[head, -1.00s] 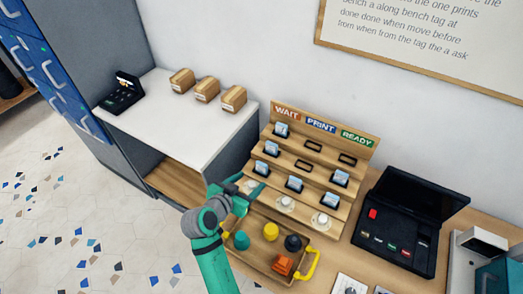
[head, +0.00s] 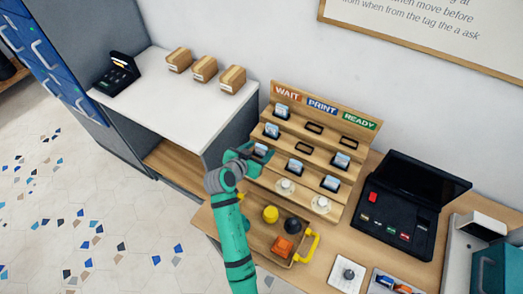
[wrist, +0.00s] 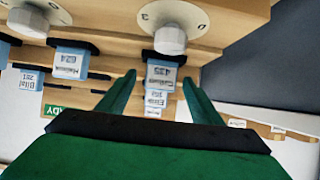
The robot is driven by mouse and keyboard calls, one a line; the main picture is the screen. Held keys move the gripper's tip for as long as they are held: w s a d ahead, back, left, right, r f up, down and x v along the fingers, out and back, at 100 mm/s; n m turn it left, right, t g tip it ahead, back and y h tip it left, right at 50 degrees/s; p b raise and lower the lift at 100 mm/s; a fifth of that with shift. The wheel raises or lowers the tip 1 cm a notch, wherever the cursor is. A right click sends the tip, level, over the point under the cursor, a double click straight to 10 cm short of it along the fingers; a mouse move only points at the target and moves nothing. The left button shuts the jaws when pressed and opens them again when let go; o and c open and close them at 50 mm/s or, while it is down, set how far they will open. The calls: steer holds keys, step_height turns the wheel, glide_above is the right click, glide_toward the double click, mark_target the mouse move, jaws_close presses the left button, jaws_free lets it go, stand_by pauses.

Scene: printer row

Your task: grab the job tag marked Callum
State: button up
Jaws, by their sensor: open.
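The tag marked Callum (wrist: 160,77) is a small pale-blue block with dark print, on a black holder. In the wrist view it shows upside down between the two green fingers of my gripper (wrist: 158,84), which is open; I see no contact. In the head view my gripper (head: 251,155) is at the left end of the stepped wooden rack (head: 312,170), beside the lowest tag of the WAIT column (head: 261,149), partly covering that spot. Two more tags, one apparently marked Elodie (wrist: 155,98), line up behind Callum.
Tags marked Hassan (wrist: 69,62) and Bilal (wrist: 29,78) stand to one side. White knobs (head: 285,187) sit on the rack's lowest step. A tray with a yellow handle (head: 312,246) holds coloured pieces in front. A black case (head: 405,215) stands open at right.

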steer(key=shift+x, duration=0.95)
steer(key=c, duration=1.1)
steer(key=shift+r, duration=0.1)
